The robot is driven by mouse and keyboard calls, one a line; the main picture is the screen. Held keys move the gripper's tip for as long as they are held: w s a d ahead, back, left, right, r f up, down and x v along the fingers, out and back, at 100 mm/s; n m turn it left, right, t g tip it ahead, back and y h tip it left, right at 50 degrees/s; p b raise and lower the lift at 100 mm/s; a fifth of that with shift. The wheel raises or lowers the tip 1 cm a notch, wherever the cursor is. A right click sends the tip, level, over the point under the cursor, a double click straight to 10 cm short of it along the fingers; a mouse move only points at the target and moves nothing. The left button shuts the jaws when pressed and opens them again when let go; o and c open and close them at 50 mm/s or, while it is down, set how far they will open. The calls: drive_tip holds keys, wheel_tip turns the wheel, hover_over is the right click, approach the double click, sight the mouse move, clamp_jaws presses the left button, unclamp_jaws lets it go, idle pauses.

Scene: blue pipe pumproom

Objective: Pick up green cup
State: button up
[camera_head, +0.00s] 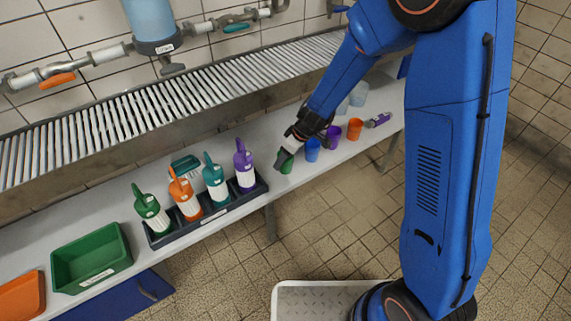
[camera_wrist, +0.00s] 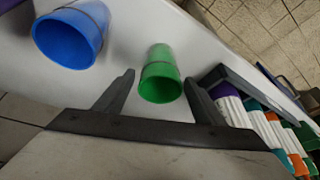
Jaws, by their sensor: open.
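The green cup (camera_wrist: 160,76) stands between my gripper's two fingers in the wrist view, a little beyond the tips, with a gap on each side. In the head view the green cup (camera_head: 286,166) shows partly, on the bench just below my gripper (camera_head: 284,158). My gripper (camera_wrist: 158,84) is open and empty. I cannot tell from these views whether the fingers overlap the cup in depth.
A blue cup (camera_head: 312,150) stands close by on the right, then a purple cup (camera_head: 333,136) and an orange cup (camera_head: 355,128). A dark tray (camera_head: 222,211) with several coloured bottles is on the left. A slatted rack (camera_head: 170,105) runs above the bench (camera_head: 110,212).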

drive_tip(key=shift+a+f, duration=0.1)
drive_tip(key=shift+f, duration=0.05)
drive_tip(key=c, duration=1.1)
